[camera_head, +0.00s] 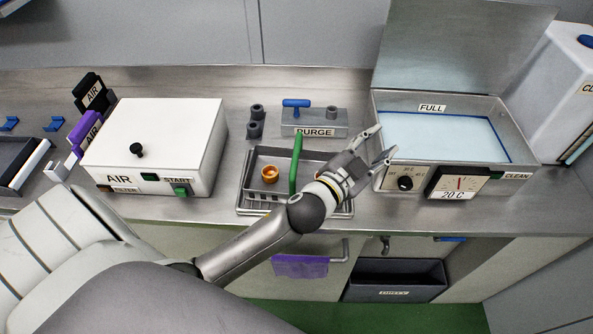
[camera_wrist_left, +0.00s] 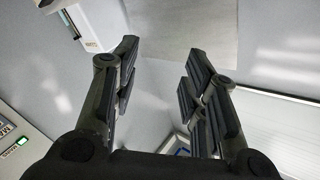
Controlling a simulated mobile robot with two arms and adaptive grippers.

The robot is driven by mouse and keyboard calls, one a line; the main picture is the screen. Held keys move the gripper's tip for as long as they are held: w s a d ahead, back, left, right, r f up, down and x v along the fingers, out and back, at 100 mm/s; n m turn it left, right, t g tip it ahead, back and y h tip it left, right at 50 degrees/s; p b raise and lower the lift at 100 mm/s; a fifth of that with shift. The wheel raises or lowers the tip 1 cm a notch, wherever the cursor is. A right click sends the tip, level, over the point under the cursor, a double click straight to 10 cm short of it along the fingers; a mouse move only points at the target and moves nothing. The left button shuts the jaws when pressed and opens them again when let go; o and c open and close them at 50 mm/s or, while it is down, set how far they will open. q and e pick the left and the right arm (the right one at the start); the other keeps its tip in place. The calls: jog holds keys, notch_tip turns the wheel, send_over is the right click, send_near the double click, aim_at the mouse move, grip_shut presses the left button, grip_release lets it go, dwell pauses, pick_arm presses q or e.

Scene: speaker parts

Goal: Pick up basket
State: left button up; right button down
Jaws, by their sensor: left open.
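The basket (camera_head: 248,185) is a metal wire-sided tray on the counter, in the middle of the head view. It has a green handle (camera_head: 296,162) standing up and an orange ring-shaped part (camera_head: 270,174) in it. My left gripper (camera_head: 384,146) is open and empty, to the right of the basket and near the front left corner of the water-filled bath. My left forearm and wrist cover the basket's right part. The left wrist view shows the two fingers (camera_wrist_left: 160,75) spread with nothing between them. My right gripper is not in view.
A white AIR box (camera_head: 155,140) stands left of the basket. A PURGE block (camera_head: 314,123) with a blue lever is behind it. A purple cloth (camera_head: 300,265) hangs below the counter.

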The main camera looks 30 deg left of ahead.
pick_arm(q)
jog(key=s+d+r+m+g+h, duration=0.2)
jog(key=d+r+m+g+h, duration=0.3)
jog(key=d+m+h, duration=0.4)
jog(key=s+d+r+m+g+h, duration=0.1)
jog(key=d+r+m+g+h, duration=0.3)
jog(key=d+m+h, duration=0.45)
jog(key=m+g+y, duration=0.5)
jog(key=g+y, duration=0.5)
jog(key=y, duration=1.3)
send_near(297, 152)
jog(key=p+x, duration=0.1)
jog(key=x, duration=0.4)
jog(key=shift+a+f+p, duration=0.15)
jog(key=shift+f+p, duration=0.2)
jog(key=shift+p, duration=0.05)
jog(key=shift+f, duration=0.25)
jog(key=p+x, duration=0.2)
jog(key=x, duration=0.2)
jog(key=shift+s+f+p, duration=0.1)
jog(key=shift+f+p, duration=0.05)
jog(key=shift+p, duration=0.15)
jog(key=shift+a+f, duration=0.1)
jog(key=shift+f, duration=0.15)
grip_shut()
